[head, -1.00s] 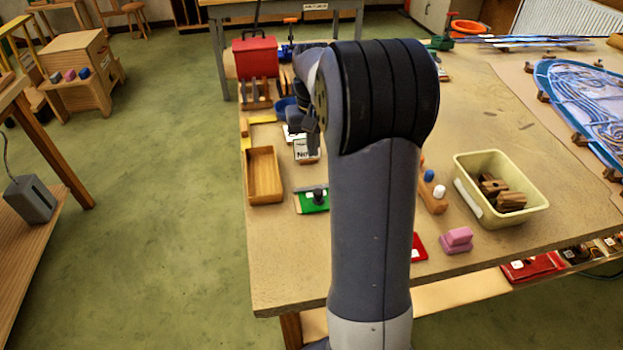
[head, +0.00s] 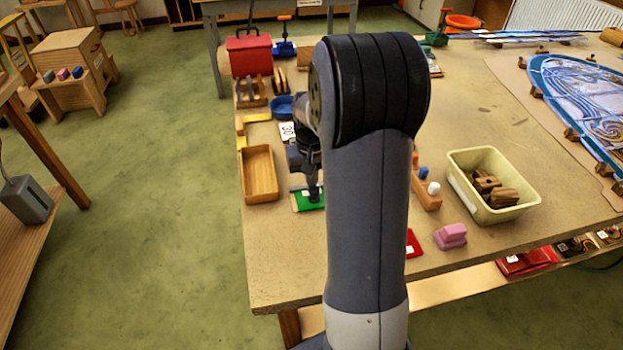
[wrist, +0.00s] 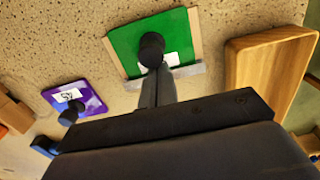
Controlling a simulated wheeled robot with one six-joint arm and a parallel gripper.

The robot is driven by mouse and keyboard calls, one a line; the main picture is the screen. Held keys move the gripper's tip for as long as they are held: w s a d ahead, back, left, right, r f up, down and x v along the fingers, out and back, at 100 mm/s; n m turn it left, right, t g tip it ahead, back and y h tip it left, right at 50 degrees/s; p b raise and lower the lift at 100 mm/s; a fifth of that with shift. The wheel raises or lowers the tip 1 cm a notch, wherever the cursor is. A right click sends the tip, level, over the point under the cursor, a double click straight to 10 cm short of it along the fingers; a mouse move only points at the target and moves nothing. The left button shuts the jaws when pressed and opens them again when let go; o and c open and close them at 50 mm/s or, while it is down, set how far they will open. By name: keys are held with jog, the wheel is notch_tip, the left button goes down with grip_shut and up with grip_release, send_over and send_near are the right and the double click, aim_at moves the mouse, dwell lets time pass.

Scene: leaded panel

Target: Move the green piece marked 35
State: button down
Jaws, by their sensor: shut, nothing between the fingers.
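The green piece (head: 304,204) is a flat green plate near the left side of the bench, beside a wooden tray. In the wrist view the green piece (wrist: 180,33) has wooden side strips, a grey strip along its near edge, a dark knob (wrist: 151,45) and a partly hidden white label (wrist: 172,59); its number is not readable. My gripper (head: 314,198) is over the green piece. In the wrist view my gripper (wrist: 157,75) is shut and empty, with its fingertips at or just above the knob; I cannot tell if they touch.
The wooden tray (head: 246,178) stands close left of the green piece; it also shows in the wrist view (wrist: 232,62). A purple piece (wrist: 90,97) with a knob and label lies nearby.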

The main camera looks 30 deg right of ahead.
aim_at(315, 205)
jog(key=shift+s+a+b, duration=0.1)
jog(key=shift+s+a, duration=0.1)
jog(key=shift+s, duration=0.5)
jog(key=shift+s+a+b, duration=0.1)
jog(key=shift+s+a, duration=0.15)
jog(key=shift+s, duration=0.45)
jog(key=shift+s+a+b, duration=0.1)
jog(key=shift+s+a, duration=0.1)
jog(key=shift+s, duration=0.5)
notch_tip(315, 205, up, 11)
jog(key=shift+f, duration=0.15)
notch_tip(315, 205, down, 11)
jog(key=shift+r, duration=0.2)
jog(key=shift+w+d, duration=0.15)
jog(key=shift+w, duration=0.35)
jog(key=shift+w+d, duration=0.15)
jog(key=shift+w, duration=0.35)
